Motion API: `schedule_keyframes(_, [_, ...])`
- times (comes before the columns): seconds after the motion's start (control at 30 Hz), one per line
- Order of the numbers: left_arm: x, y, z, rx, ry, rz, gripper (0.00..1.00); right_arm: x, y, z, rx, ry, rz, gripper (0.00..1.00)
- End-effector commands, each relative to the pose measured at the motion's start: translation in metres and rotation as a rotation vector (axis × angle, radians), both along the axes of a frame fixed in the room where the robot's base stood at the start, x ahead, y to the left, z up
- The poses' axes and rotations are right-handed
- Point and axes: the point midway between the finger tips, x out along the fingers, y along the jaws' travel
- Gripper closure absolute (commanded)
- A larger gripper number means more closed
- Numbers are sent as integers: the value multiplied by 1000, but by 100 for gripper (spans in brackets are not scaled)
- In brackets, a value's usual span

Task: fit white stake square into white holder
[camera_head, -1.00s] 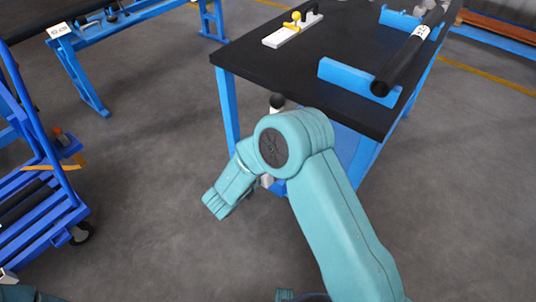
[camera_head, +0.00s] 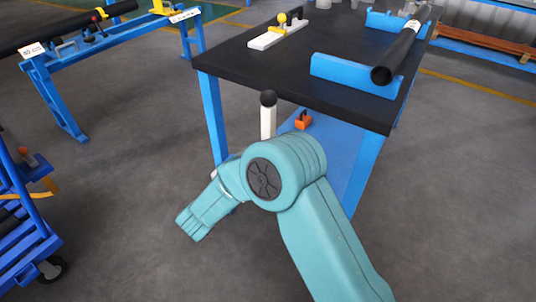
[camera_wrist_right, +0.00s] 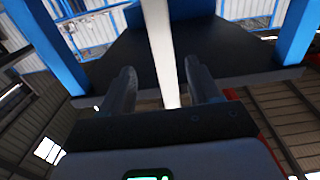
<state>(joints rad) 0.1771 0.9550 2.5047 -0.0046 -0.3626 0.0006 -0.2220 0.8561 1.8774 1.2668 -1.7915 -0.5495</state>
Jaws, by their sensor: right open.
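A white square stake (camera_head: 267,122) with a black ball on top stands upright in front of the black-topped table in the head view. My right arm hides its lower part. In the right wrist view a white bar (camera_wrist_right: 160,50), seemingly this stake, runs down between the fingers of my right gripper (camera_wrist_right: 162,88). The gripper is open, with a gap on both sides of the bar; I cannot tell how deep the bar is between the fingers. A long white block (camera_head: 270,39) with a yellow knob lies on the table; I cannot tell whether it is the holder. My left gripper is not in view.
The black-topped table (camera_head: 250,75) has blue legs and carries a blue cradle (camera_head: 340,72) with a black tube (camera_head: 400,55). An orange item (camera_head: 303,120) sits on its lower blue shelf. A blue cart (camera_head: 25,235) stands at left. Grey floor between is free.

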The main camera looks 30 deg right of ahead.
Motion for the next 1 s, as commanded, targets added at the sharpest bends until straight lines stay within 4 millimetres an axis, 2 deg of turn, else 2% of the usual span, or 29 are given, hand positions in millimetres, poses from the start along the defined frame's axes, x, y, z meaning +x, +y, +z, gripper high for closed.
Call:
schedule_keyframes(0.1, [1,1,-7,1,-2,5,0,10,-24,-2,0,-2,-4,38])
schedule_keyframes(0.2, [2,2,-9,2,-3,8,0,17,-37,-1,0,-1,-2,38])
schedule_keyframes(0.37, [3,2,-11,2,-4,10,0,22,-46,-1,1,-2,0,38])
schedule_keyframes(0.63, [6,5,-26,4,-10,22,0,40,-83,3,0,-2,-3,38])
schedule_keyframes(0.77, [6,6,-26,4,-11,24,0,44,-90,4,0,-1,0,38])
schedule_keyframes(0.97, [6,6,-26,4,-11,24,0,44,-90,5,0,0,1,38])
schedule_keyframes(1.0, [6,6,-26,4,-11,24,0,44,-90,5,0,0,1,51])
